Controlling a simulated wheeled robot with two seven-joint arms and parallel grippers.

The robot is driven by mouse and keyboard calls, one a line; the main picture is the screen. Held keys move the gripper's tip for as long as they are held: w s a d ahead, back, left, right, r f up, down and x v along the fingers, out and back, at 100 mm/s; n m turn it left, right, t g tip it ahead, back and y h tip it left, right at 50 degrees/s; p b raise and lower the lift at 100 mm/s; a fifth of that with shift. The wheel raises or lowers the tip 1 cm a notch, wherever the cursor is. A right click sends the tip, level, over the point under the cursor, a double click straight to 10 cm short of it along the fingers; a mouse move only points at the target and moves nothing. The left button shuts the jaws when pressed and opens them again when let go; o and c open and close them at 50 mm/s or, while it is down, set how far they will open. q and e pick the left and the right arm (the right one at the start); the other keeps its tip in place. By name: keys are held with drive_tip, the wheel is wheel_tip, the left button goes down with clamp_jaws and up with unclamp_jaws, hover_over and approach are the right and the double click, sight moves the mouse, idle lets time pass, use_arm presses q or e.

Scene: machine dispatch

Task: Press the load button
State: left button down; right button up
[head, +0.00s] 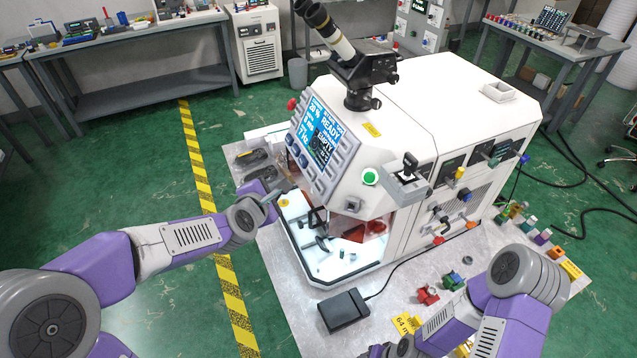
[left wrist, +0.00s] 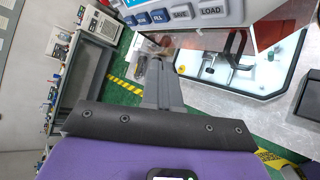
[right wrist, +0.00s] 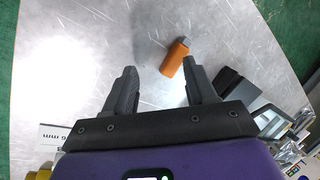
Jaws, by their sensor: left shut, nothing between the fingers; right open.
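My left gripper (head: 274,196) is shut and empty, left of and below the panel. Its closed fingers (left wrist: 158,70) appear below the keys, apart from LOAD. My right gripper (right wrist: 161,70) is open and empty over the grey plate.
A lit white chamber (head: 345,262) lies below the panel. A green round button (head: 370,177) is on the machine's front. A black box (head: 343,309) with a cable sits on the plate.

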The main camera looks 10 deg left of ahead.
sight(314, 185)
drive_tip(key=shift+w+r+p, duration=0.15)
drive_tip(key=shift+r+p, duration=0.55)
use_arm(q)
drive_tip(key=w+d+f, duration=0.4)
drive_tip(key=d, duration=0.2)
drive_tip(key=shift+w+d, duration=0.3)
drive_tip(key=shift+w, duration=0.05)
use_arm(e)
drive_tip(key=shift+f, duration=0.1)
idle(1.2)
use_arm(q)
drive_tip(key=shift+w+d+f+b, duration=0.2)
drive_tip(key=shift+d+b, duration=0.15)
use_arm(e)
drive_tip(key=shift+f, duration=0.3)
use_arm(q)
drive_tip(key=shift+w+d+f, duration=0.15)
drive_tip(key=shift+w+d, duration=0.05)
drive_tip(key=shift+d, duration=0.1)
use_arm(e)
drive_tip(key=shift+f, duration=0.15)
idle(0.5)
use_arm(q)
drive_tip(key=shift+a, duration=0.1)
drive_tip(key=shift+s+a+r+b, duration=0.35)
drive_tip(key=shift+s+a+b, duration=0.1)
drive_tip(key=shift+a, duration=0.1)
use_arm(e)
drive_tip(key=shift+f, duration=0.2)
